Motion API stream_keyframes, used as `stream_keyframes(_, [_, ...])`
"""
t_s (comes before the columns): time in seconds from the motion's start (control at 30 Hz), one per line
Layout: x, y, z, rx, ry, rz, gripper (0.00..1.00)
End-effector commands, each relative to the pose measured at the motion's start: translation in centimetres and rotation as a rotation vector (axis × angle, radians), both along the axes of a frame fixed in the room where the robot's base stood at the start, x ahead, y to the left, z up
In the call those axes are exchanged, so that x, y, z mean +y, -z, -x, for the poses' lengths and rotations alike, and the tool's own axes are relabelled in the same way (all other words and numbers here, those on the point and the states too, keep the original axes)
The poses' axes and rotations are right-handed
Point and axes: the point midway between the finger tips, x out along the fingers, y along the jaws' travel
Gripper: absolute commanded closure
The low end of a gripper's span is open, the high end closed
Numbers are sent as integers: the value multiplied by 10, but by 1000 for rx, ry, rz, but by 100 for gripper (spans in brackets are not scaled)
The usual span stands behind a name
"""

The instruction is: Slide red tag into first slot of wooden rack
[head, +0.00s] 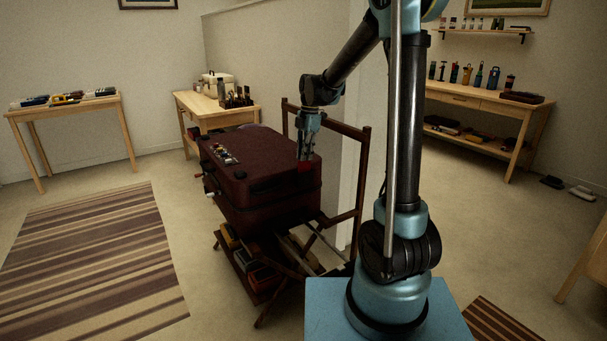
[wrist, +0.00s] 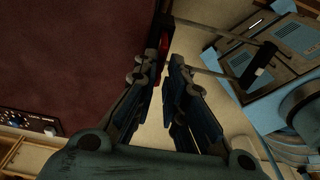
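My gripper (head: 307,150) points down at the right end of a dark red suitcase (head: 262,192). In the wrist view my gripper (wrist: 169,66) shows a narrow gap between its fingers. A small red piece, perhaps the red tag (wrist: 164,47), shows just past the left finger's tip, by the suitcase edge; a red patch also shows below the fingers in the head view (head: 303,163). Whether it touches a finger is unclear. A small dark rack (head: 238,99) with upright items stands on the back table; I cannot tell whether it is the task's wooden rack.
The suitcase lies on a brown wooden stand with a tall frame (head: 362,180) close to the right of my gripper. Coloured things (head: 245,258) sit on the stand's lower shelf. The striped rug (head: 95,262) at left is clear.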

Motion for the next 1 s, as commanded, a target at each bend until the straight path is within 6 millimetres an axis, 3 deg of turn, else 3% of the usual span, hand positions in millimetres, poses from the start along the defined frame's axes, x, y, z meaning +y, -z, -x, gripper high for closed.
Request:
stream_keyframes(0.1, [1,17,-1,0,0,0,88])
stream_keyframes(0.3, [3,34,1,0,-1,0,88])
stream_keyframes(0.57, [3,35,1,0,-1,0,88])
stream_keyframes(0.6, [3,35,1,0,-1,0,97])
stream_keyframes(0.63, [3,35,1,0,-1,0,100])
stream_keyframes(1.0, [3,34,1,0,-1,0,100])
